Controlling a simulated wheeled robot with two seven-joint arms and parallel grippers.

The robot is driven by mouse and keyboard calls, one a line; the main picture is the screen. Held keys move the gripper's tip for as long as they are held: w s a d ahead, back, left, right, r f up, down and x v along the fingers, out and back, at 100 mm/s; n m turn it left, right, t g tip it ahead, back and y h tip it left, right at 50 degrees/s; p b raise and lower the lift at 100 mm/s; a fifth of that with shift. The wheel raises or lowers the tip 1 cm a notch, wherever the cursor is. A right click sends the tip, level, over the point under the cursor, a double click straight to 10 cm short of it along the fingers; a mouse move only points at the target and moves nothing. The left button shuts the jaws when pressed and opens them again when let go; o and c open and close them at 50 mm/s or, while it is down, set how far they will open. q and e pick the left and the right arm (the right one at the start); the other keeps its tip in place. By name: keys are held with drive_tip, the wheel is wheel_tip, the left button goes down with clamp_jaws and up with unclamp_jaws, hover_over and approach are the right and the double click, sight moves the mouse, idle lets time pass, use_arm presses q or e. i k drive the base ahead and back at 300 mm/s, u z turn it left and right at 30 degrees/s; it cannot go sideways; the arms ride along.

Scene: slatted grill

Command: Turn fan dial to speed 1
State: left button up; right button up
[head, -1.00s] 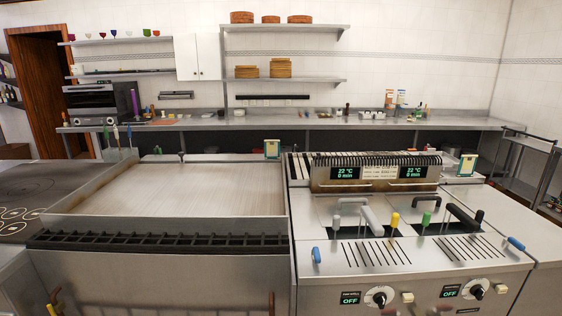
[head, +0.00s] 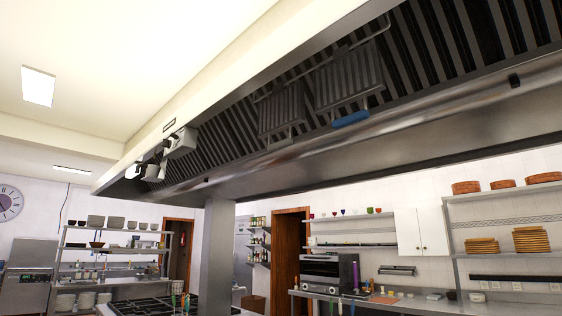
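A long steel extraction hood (head: 350,125) with a slatted filter underside spans the upper part of the head view. A light grey box (head: 180,143) is mounted on the hood toward its left end, and a smaller white piece (head: 135,171) is just left of it. The details of these are too small to tell whether a fan dial is on them. Neither of my grippers is in view.
A steel post (head: 217,255) stands below the hood. A black-grated stove (head: 150,306) is at the bottom left. A shelf rack with dishes (head: 110,240) stands behind it. A back counter (head: 400,304) holds a dark oven (head: 325,272). A clock (head: 8,203) hangs at far left.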

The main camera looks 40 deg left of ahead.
sight(166, 143)
drive_tip(key=u, duration=1.3)
